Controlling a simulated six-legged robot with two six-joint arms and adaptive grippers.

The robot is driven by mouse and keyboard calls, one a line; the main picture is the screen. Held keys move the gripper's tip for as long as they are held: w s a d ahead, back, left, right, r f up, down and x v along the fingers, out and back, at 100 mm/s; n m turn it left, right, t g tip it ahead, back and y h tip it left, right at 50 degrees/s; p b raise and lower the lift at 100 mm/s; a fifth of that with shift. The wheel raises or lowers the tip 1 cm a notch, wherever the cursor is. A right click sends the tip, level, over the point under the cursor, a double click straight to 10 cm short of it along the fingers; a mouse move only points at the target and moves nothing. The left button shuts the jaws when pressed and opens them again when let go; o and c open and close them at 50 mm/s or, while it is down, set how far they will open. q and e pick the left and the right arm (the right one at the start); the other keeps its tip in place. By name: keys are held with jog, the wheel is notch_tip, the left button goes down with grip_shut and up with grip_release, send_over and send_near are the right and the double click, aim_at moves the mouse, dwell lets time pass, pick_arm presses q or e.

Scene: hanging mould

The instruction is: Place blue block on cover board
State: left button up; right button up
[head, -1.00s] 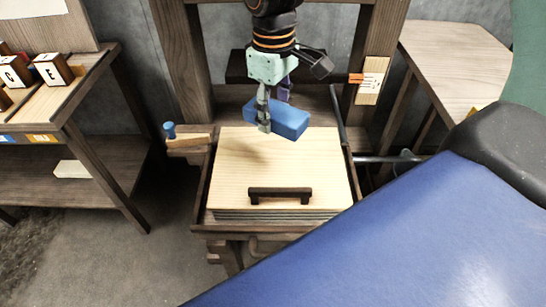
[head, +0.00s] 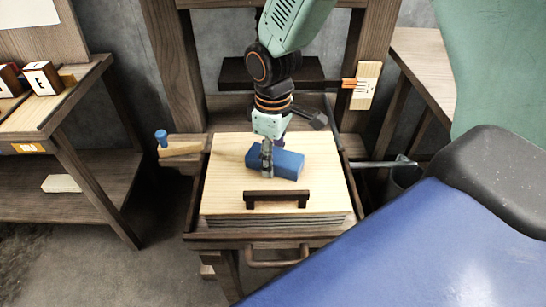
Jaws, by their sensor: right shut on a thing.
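The blue block (head: 288,165) is at the middle of the pale wooden cover board (head: 228,180), just behind the board's dark handle (head: 277,200). My right gripper (head: 267,170) comes down from above and is shut on the block, with a finger across its near face. The block looks level and very close to the board or touching it; I cannot tell which. The board lies flat on a stack in a dark wooden frame. My left gripper is not in view.
A shelf with lettered cubes (head: 42,78) stands at the left. A small blue-topped peg (head: 161,137) is by the frame's left back corner. A large blue panel (head: 430,250) fills the lower right. A dark beam (head: 300,72) crosses behind my arm.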

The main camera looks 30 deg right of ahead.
jog(key=shift+w+d+f, duration=0.1)
jog(key=shift+w+d, duration=0.05)
jog(key=shift+w, duration=0.05)
jog(key=o, duration=0.8)
jog(key=shift+c, duration=0.2)
jog(key=o, duration=0.4)
jog(key=shift+s+a+r, duration=0.25)
jog(key=shift+s+r, duration=0.05)
jog(key=shift+o, duration=0.3)
jog(key=shift+w+d+f, duration=0.2)
jog(key=shift+w+f, duration=0.05)
notch_tip(320, 180, up, 12)
jog(key=p, duration=0.4)
jog(key=shift+a+r, duration=0.1)
